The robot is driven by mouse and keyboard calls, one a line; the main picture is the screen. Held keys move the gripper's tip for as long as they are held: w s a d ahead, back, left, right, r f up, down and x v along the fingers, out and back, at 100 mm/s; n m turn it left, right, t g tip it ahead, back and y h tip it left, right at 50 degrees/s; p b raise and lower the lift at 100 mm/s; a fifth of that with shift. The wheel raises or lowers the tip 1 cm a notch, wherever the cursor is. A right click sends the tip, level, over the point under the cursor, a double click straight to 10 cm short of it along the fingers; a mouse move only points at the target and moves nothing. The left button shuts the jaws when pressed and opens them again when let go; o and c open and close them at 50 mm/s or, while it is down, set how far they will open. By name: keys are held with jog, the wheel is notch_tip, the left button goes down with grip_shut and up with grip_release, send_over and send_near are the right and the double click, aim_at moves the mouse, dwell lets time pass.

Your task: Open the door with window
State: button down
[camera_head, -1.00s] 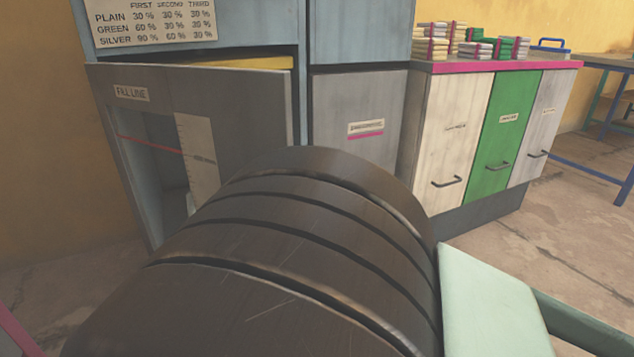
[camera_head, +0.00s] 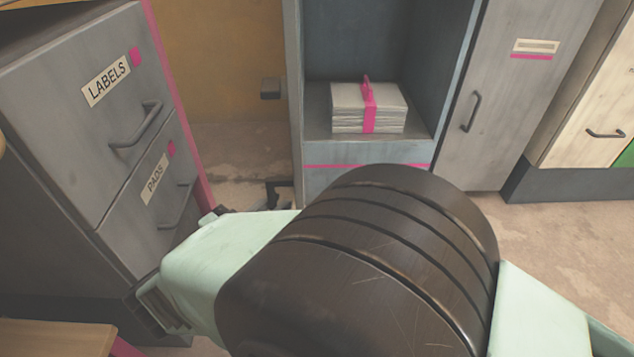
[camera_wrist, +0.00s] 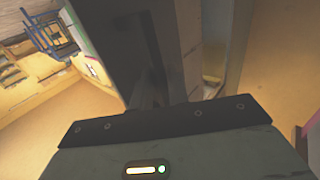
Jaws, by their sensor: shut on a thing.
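In the head view, a tall grey cabinet compartment (camera_head: 365,45) stands open, with nothing across its front. I cannot make out the windowed door or its FILL LINE label in this view. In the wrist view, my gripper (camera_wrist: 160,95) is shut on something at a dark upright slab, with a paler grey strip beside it. I cannot tell whether this is the windowed door or its handle. In the head view, my dark arm joint and pale green links hide much of the lower middle.
A bundle of white paper (camera_head: 368,108) tied with a pink band lies in the compartment. A closed grey panel (camera_head: 505,90) with a handle adjoins it on the right. A drawer unit (camera_head: 85,120) marked LABELS and PADS stands close at left. Floor is bare at right.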

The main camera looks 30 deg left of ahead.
jog(key=shift+s+a+r+m+g+h+b, duration=0.15)
jog(key=shift+a+m+h+b, duration=0.25)
jog(key=shift+a, duration=0.45)
jog(key=shift+s+a+f+m+g+h+b, duration=0.15)
jog(key=shift+s+a+h+b, duration=0.1)
jog(key=shift+a+b, duration=0.5)
jog(key=shift+s+a+r+m+h+b, duration=0.15)
jog(key=shift+a+m+h+b, duration=0.15)
jog(key=shift+a, duration=0.65)
jog(key=c, duration=1.5)
grip_release()
jog(key=shift+w+h, duration=0.1)
jog(key=shift+h, duration=0.15)
jog(key=shift+o, duration=0.2)
jog(key=shift+s, duration=0.2)
jog(key=v, duration=0.7)
jog(key=shift+s, duration=0.2)
